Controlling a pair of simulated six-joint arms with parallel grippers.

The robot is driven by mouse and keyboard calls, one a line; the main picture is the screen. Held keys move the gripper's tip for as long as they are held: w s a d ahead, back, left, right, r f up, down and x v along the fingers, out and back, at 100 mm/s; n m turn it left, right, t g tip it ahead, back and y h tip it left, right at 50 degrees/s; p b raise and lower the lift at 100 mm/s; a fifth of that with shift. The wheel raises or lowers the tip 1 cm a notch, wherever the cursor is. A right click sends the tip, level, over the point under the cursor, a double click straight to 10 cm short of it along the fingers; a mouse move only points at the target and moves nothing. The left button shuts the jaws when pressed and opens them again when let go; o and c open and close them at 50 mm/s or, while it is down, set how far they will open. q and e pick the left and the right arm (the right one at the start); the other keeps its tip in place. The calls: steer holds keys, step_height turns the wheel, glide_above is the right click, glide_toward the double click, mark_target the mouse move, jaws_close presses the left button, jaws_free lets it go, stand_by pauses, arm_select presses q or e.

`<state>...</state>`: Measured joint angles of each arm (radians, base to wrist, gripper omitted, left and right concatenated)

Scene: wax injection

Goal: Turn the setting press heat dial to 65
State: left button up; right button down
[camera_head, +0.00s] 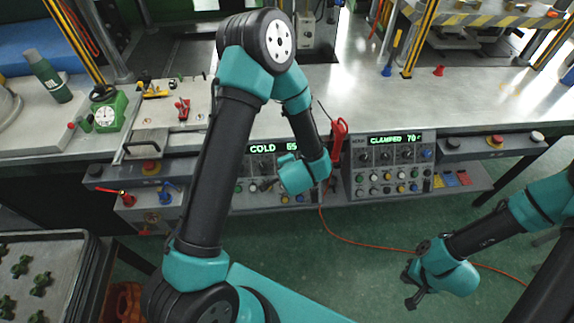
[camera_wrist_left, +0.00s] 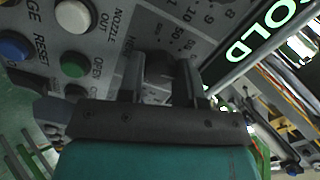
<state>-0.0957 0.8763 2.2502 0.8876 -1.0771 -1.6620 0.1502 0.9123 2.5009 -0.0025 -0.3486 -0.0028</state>
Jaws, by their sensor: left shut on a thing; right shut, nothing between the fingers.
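My left gripper (camera_wrist_left: 160,75) is shut on a dark dial (camera_wrist_left: 160,62) on the grey control panel, just below a green "COLD" display. In the head view this left panel's display (camera_head: 272,148) reads "COLD" and what looks like "65", its right end cut off by my arm. My left wrist hides the dial and fingertips there. A second panel's display (camera_head: 395,138) on the right reads "CLAMPED 70". My right gripper (camera_head: 412,295) is shut and empty, low over the green floor and away from both panels.
Close to the left gripper are a white button (camera_wrist_left: 73,16), a green button (camera_wrist_left: 74,64) and a blue button (camera_wrist_left: 14,46). A red tool (camera_head: 338,138) hangs between the panels. A tray of dark parts (camera_head: 62,240) is at lower left. An orange cable (camera_head: 350,238) crosses the floor.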

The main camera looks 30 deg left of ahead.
arm_select(q)
steer(key=shift+m, duration=0.7)
steer(key=o, duration=0.9)
steer(key=shift+o, duration=0.2)
steer(key=v, duration=1.7)
steer(key=shift+d, duration=0.2)
steer(key=shift+s, duration=0.15)
